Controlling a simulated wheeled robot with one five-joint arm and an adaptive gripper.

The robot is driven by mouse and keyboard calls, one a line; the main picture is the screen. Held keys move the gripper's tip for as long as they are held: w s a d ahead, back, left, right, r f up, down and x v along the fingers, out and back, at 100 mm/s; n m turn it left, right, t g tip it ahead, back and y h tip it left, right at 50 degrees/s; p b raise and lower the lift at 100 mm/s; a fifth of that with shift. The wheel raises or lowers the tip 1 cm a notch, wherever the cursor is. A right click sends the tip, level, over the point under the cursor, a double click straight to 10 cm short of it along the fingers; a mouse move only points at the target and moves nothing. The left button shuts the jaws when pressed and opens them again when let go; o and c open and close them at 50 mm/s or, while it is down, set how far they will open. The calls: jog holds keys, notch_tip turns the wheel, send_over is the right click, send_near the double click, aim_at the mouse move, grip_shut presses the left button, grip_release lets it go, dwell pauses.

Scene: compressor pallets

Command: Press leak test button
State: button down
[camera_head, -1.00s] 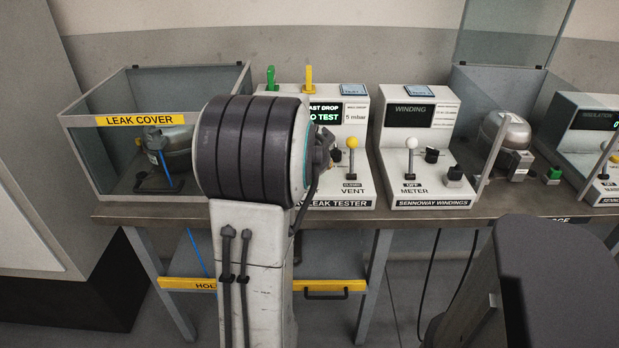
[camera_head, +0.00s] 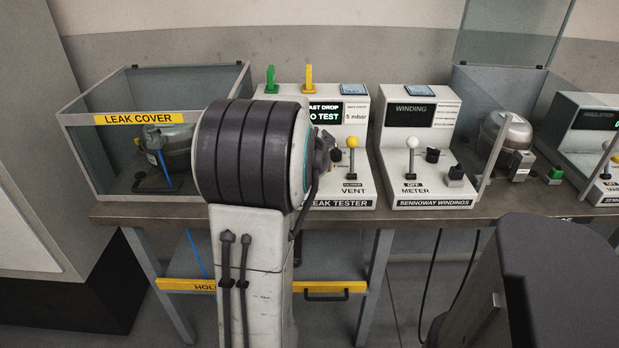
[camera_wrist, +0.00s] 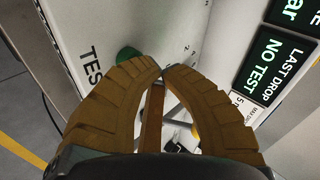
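The leak tester (camera_head: 340,203) stands on the bench, partly hidden behind my arm in the head view. Its screen (camera_head: 325,116) reads "NO TEST" and also shows in the wrist view (camera_wrist: 285,60). In the wrist view a green round button (camera_wrist: 128,54) sits on the white panel by a "TES..." label, partly covered by my left finger. My gripper (camera_wrist: 163,71) has its two brown fingertips together, with nothing seen between them. The tips appear just right of the button; whether they touch the panel I cannot tell.
The glass-sided leak cover box (camera_head: 98,120), with a compressor inside, stands left of the tester. A yellow-knobbed vent lever (camera_head: 352,142) is on the tester's right side. The winding tester (camera_head: 420,202) stands to the right. A yellow-edged shelf (camera_head: 335,287) lies below the bench.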

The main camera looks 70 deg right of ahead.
jog(key=shift+f+b, duration=0.6)
dwell(0.5)
jog(key=shift+r, duration=0.25)
jog(key=shift+r+p, duration=0.65)
jog(key=shift+r, duration=0.1)
jog(key=shift+r, duration=0.15)
jog(key=shift+r+p, duration=1.8)
jog(key=shift+r, duration=0.6)
